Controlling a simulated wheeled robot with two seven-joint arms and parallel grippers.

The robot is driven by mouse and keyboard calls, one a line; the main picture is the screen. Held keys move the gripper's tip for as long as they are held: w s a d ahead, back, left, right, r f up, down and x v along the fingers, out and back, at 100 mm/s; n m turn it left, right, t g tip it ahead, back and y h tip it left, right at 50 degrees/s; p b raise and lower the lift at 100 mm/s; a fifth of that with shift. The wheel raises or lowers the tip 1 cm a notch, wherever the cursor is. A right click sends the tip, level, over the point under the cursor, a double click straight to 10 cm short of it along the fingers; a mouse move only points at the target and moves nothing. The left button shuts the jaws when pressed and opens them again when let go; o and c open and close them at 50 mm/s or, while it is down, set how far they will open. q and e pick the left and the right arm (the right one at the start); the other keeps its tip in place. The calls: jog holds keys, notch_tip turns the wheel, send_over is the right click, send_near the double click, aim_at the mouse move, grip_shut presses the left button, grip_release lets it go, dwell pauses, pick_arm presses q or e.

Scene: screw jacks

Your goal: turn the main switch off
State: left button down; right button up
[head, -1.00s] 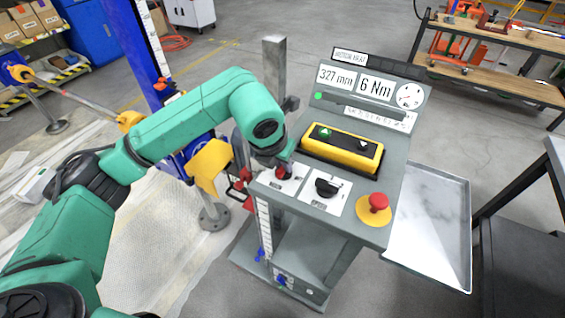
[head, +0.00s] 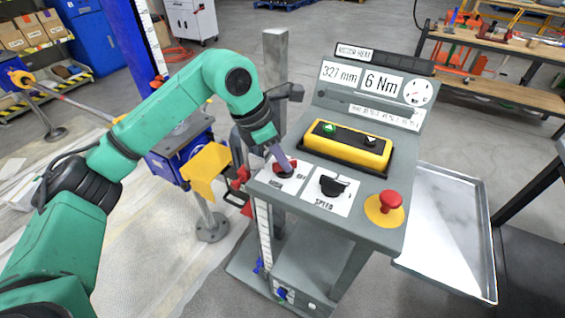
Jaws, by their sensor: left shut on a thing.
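The control console (head: 375,215) stands at the centre with a sloped grey top. The red main switch (head: 285,168) is a rotary knob on a white plate at the console's left front. My left gripper (head: 281,163) comes down on it from above, tilted, and is shut on the knob. The gripper hides part of the knob and its plate, so its exact angle is hard to read. My right gripper is not in view.
Right of the switch are a black speed knob (head: 333,186) and a red emergency button (head: 389,202). Behind them is a yellow button box (head: 346,147). The display reads 327 mm and 6 Nm. A metal tray (head: 445,240) is at the right. A post (head: 277,65) stands behind.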

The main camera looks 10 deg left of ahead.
pick_arm(q)
jog(key=m, duration=0.2)
jog(key=m+g, duration=0.1)
jog(key=shift+w+r+m+h, duration=0.2)
jog(key=shift+m+h, duration=0.1)
jog(key=shift+m, duration=0.1)
jog(key=m+g, duration=0.2)
jog(key=m, duration=0.3)
jog(key=shift+w, duration=0.1)
jog(key=shift+m, duration=0.3)
jog(key=c, duration=0.9)
grip_release()
jog(key=shift+o, duration=0.3)
jog(key=shift+f, duration=0.1)
